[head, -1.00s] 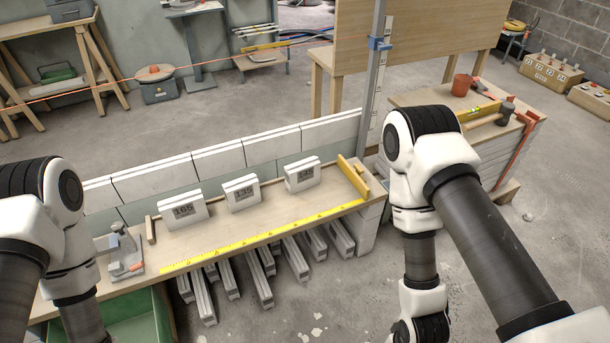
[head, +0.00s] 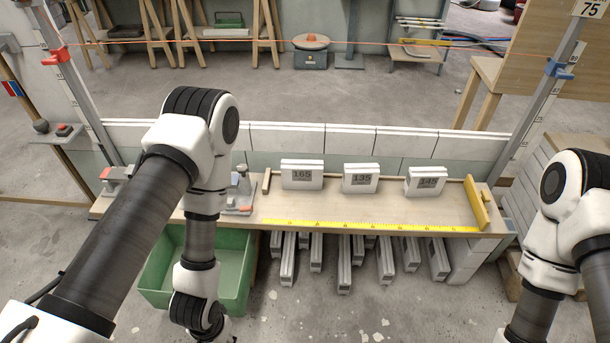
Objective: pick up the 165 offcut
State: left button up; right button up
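The 165 offcut (head: 302,182) is a pale block with a dark label, standing upright on the wooden bench board (head: 285,208), at the left of a row of three. The 135 offcut (head: 360,185) stands to its right, and the 145 offcut (head: 426,187) is farther right. My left arm reaches down in front of the bench, left of the 165 offcut; its gripper is cut off at the bottom edge. My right arm is at the right edge, and its gripper is out of view. No offcut is touched by either arm.
A yellow tape measure (head: 370,227) lies along the board's front edge. A wooden stop (head: 477,204) stands at its right end. A green bin (head: 236,270) sits below, behind my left arm. Several pale bars (head: 344,265) stick out under the board. A low block wall (head: 400,141) runs behind.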

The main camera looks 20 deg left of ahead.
aim_at(305, 174)
jog(key=i+j, duration=0.15)
jog(key=i, duration=0.55)
jog(key=i+j+z, duration=0.1)
jog(key=i, duration=0.6)
